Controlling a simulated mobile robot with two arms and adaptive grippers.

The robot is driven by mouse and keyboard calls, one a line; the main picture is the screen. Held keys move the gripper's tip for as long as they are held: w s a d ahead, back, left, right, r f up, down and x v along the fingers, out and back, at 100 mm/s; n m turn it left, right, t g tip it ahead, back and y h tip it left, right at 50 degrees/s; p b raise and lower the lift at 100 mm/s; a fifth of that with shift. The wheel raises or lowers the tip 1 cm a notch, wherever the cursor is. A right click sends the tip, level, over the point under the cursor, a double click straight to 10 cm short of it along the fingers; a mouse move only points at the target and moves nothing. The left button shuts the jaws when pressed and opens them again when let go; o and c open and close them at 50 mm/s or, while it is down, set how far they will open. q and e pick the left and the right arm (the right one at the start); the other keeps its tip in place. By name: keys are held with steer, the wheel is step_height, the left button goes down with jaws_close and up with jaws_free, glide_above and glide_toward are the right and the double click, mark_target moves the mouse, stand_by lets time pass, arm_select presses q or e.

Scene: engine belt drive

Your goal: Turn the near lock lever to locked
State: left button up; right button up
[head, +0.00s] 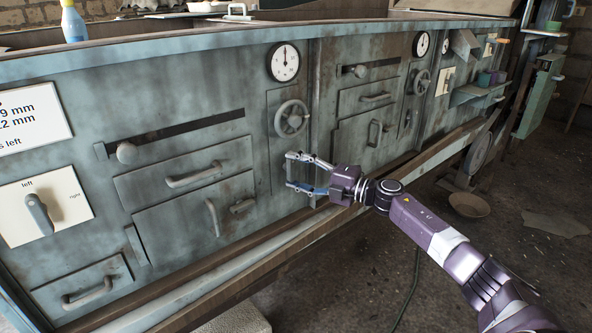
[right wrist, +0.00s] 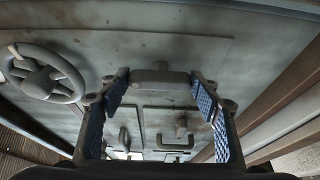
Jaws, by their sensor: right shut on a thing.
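A dark grey lever (right wrist: 160,78) spans the gap between the fingertips of my right gripper (right wrist: 160,98) in the right wrist view. It stands out from the grey-blue panel beside the near handwheel (right wrist: 46,73). In the head view my right gripper (head: 302,175) is at the cabinet front, just below the same handwheel (head: 291,118). Its blue-padded fingers are spread wide, with the lever held between them. The lever is mostly hidden behind the fingers there, so I cannot read whether it stands at locked. My left gripper is not in view.
A round gauge (head: 284,62) sits above the near handwheel. Drawer handles (head: 194,174) and a slider knob (head: 127,153) stick out to the left. A second handwheel (head: 421,82) is farther right. A ledge runs below the panels. Open floor (head: 430,260) lies in front.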

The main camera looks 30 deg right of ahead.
stand_by(0.3)
steer(key=o, duration=1.2)
steer(key=shift+c, duration=0.2)
steer(key=shift+s, duration=0.1)
steer(key=v, duration=1.1)
steer(key=shift+s+d, duration=0.2)
steer(key=shift+s, duration=0.15)
